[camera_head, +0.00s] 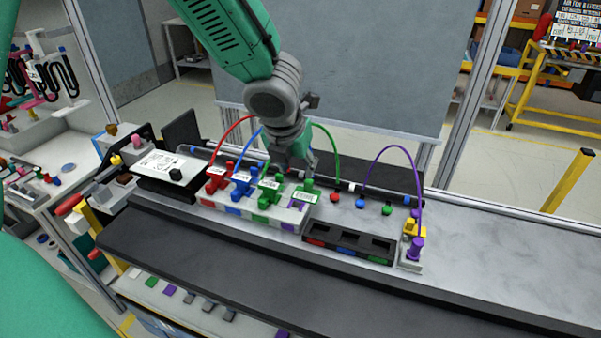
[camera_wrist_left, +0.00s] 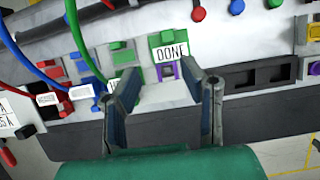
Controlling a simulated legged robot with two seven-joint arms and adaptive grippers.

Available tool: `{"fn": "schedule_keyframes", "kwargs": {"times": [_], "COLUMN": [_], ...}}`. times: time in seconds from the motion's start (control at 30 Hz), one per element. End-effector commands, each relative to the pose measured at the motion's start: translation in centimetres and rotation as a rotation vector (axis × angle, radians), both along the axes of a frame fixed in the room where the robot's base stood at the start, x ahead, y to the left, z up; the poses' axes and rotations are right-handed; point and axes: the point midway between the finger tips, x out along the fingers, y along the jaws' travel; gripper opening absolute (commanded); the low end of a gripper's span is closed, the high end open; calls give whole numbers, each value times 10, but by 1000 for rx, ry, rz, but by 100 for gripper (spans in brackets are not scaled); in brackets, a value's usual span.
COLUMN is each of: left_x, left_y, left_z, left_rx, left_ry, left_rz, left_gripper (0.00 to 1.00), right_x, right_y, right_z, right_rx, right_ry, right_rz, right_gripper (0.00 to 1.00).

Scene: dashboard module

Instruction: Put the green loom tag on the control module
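A green tag with a white face reading "DONE" (camera_wrist_left: 172,50) sits at the right end of a white connector block; in the head view it is a green piece with a white label (camera_head: 306,195). Another green labelled piece (camera_head: 269,185) stands left of it. A black box with a white printed top (camera_head: 160,162), apparently the control module, lies at the left of the bench; only its edge shows in the wrist view (camera_wrist_left: 9,120). My left gripper (camera_wrist_left: 175,78) is open and empty, its fingers apart in front of the "DONE" tag. My right gripper is not in view.
Red (camera_head: 217,178) and blue (camera_head: 243,181) connectors with arching cables stand left of the green ones. A black slotted tray (camera_head: 348,243) lies to the right, beside a purple connector (camera_head: 415,248) with its cable. The bench's right side (camera_head: 490,245) is clear.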

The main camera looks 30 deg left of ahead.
Motion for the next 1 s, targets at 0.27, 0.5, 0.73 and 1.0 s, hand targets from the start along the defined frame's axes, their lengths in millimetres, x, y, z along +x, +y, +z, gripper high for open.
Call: {"fn": "schedule_keyframes", "kwargs": {"times": [0.27, 0.5, 0.73, 1.0], "left_x": [-13, -15, -15, -15], "left_y": [-3, -4, -4, -4], "left_z": [36, 39, 39, 39], "left_rx": [-3, 0, 0, 0], "left_ry": [0, 1, 1, 1], "left_rz": [1, -1, 0, 0], "left_gripper": [36, 36, 36, 36], "right_x": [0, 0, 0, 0], "right_y": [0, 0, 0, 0], "right_z": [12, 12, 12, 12], "right_rx": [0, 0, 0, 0], "right_ry": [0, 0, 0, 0], "right_rz": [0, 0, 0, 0], "right_gripper": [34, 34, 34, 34]}}
